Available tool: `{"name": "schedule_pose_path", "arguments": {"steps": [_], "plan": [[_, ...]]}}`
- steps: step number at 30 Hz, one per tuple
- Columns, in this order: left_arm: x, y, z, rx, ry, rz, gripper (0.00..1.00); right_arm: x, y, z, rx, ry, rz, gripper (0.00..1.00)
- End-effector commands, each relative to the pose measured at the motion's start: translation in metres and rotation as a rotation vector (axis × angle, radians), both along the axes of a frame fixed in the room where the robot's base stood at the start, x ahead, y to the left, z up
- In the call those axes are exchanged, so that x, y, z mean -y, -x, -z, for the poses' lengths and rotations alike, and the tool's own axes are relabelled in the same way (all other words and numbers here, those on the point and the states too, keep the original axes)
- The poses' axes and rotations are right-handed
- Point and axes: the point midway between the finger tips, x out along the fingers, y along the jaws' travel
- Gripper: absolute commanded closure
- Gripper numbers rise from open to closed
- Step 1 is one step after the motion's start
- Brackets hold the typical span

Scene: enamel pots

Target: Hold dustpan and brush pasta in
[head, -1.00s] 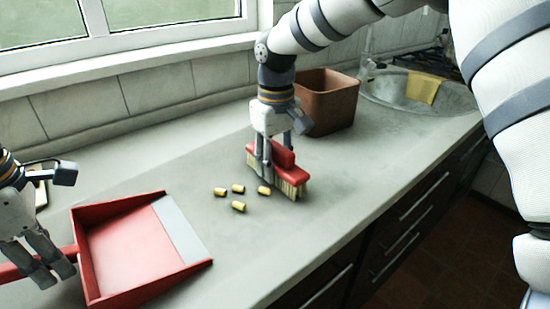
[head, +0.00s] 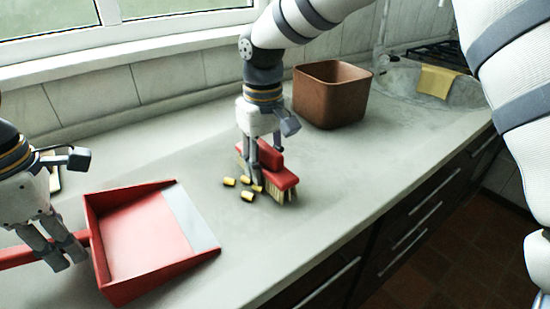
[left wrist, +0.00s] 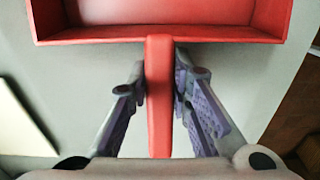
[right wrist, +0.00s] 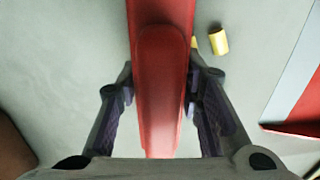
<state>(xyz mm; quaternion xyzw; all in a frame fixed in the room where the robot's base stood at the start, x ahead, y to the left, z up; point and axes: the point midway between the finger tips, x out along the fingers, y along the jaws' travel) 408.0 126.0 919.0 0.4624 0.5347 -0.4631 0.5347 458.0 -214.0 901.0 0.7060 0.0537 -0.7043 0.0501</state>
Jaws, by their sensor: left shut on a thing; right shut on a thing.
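The red dustpan (head: 148,238) lies on the counter at the left, its grey lip facing right toward the pasta. My left gripper (head: 62,254) is shut on the dustpan's handle; the handle also shows between the fingers in the left wrist view (left wrist: 159,95). The red brush (head: 276,176) stands bristles down on the counter, right of the pan. My right gripper (head: 262,180) is shut on the brush's grip, which fills the middle of the right wrist view (right wrist: 162,85). Several yellow pasta pieces (head: 246,195) lie against or close to the brush's pan side; contact is hard to tell.
A brown bin (head: 331,95) stands behind the brush, near the wall. A sink (head: 405,82) with a yellow cloth (head: 439,82) is at the back right. The counter between the pasta and the pan lip is clear. The counter's front edge runs along the right.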

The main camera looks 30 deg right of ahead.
Motion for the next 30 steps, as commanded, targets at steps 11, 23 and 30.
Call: {"name": "schedule_pose_path", "arguments": {"steps": [11,23,30], "plan": [[0.0,0.0,0.0,0.001,0.001,0.0,1.0,-0.035,0.005,0.0,0.0,0.0,0.0,0.94],[0.0,0.0,0.0,0.001,0.001,0.0,1.0,-0.071,0.01,0.0,0.0,0.0,-0.002,0.94],[0.0,0.0,0.0,0.0,0.001,0.0,1.0,-0.092,0.014,0.0,0.0,0.0,-0.002,0.94]]}}
